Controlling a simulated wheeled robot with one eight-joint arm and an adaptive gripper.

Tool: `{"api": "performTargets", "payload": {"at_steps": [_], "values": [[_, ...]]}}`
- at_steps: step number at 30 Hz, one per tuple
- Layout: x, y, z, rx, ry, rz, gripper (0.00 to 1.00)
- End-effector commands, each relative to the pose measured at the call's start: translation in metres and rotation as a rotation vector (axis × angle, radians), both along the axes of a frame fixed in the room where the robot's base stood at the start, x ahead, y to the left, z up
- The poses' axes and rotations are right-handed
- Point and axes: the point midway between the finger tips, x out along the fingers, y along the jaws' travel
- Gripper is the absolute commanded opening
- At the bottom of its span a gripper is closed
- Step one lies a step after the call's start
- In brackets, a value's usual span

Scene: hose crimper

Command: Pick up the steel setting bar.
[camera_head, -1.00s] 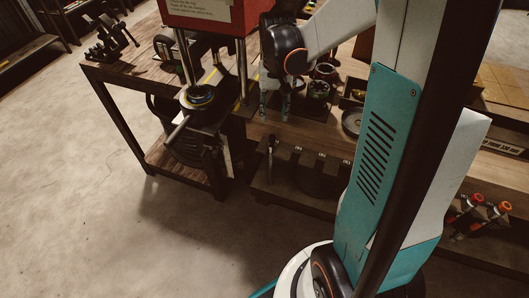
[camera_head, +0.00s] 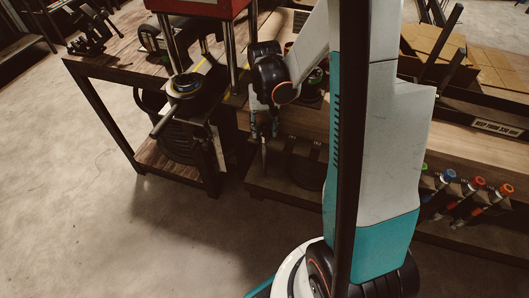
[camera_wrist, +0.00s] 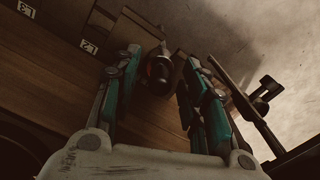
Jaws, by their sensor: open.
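A thin upright bar (camera_head: 264,152), apparently the steel setting bar, stands at the front edge of the wooden bench. Its lower part is dark and hard to make out. My gripper (camera_head: 264,130) points down just above it, with its two teal fingers apart. In the wrist view the open fingers (camera_wrist: 162,60) frame a dark round end with a reddish centre (camera_wrist: 158,70). This looks like the bar's top, but I cannot tell for sure. Nothing is held between the fingers.
A red press (camera_head: 196,6) with steel columns stands left, its handle (camera_head: 163,124) jutting forward. Number tags (camera_wrist: 88,46) mark slots in the wrist view. A dark rod (camera_wrist: 240,102) runs beside the right finger. Coloured-handled tools (camera_head: 478,183) hang at right. The left floor is clear.

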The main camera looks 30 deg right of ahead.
Motion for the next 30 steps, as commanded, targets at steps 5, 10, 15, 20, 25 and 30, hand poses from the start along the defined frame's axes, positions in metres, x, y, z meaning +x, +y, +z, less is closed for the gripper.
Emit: {"api": "performTargets", "payload": {"at_steps": [5, 10, 15, 20, 25, 30], "values": [[0.0, 0.0, 0.0, 0.0, 0.0, 0.0, 0.4], [0.0, 0.0, 0.0, 0.0, 0.0, 0.0, 0.06], [0.0, 0.0, 0.001, 0.0, 0.0, 0.0, 0.0], [0.0, 0.0, 0.001, 0.0, 0.0, 0.0, 0.0], [0.0, 0.0, 0.004, 0.0, 0.0, 0.0, 0.0], [0.0, 0.0, 0.018, 0.0, 0.0, 0.0, 0.0]]}}
